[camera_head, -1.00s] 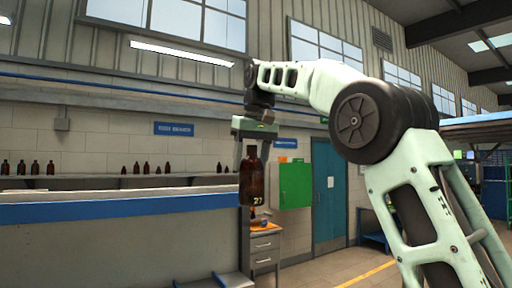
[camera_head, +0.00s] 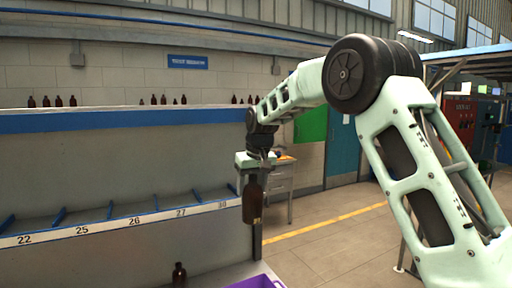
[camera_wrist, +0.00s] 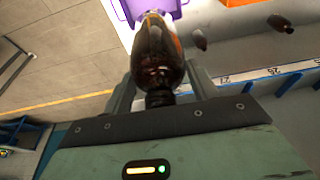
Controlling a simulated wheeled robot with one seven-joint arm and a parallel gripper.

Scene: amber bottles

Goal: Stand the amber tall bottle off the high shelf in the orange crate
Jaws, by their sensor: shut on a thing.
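My gripper (camera_head: 255,172) is shut on an amber tall bottle (camera_head: 252,203) and holds it upright in the air, beside the shelf unit's right end in the head view. In the wrist view the bottle (camera_wrist: 157,58) is seen from above, neck between the fingers of my gripper (camera_wrist: 160,85). An orange crate (camera_wrist: 240,2) shows only as a strip at the top edge of the wrist view, right of the bottle. It is not seen in the head view.
A purple crate (camera_head: 258,283) is at the bottom of the head view and lies beyond the held bottle in the wrist view (camera_wrist: 122,12). A small dark bottle (camera_head: 179,275) stands on the low surface. A numbered shelf (camera_head: 110,228) runs left; several bottles line the high ledge.

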